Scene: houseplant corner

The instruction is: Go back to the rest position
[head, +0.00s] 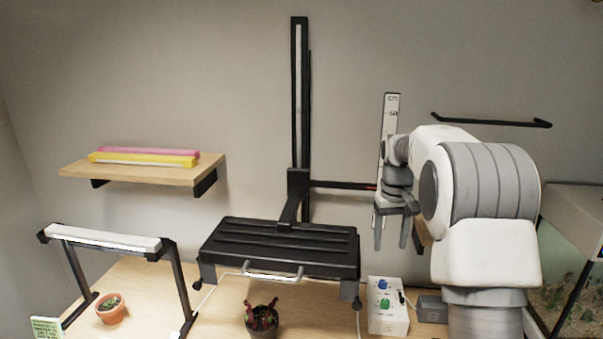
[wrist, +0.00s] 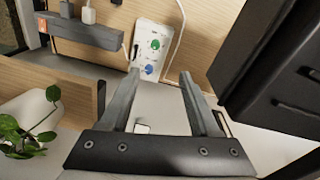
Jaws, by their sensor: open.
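My gripper (head: 391,232) hangs with its fingers pointing down at the right of the black lamp panel in the head view. In the wrist view my gripper (wrist: 160,82) shows two grey fingers spread apart with nothing between them. The white control box (head: 387,306) with green and blue knobs stands on the table below it. The control box also shows beyond the fingertips in the wrist view (wrist: 151,45). No marker of a rest position shows.
The black panel (head: 280,240) on its upright post is close left of my gripper. A glass tank (head: 570,270) stands at the right. A small light frame (head: 105,240), a potted succulent (head: 110,308) and a dark red plant (head: 262,318) are on the table (head: 215,315). A shelf (head: 140,175) hangs left.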

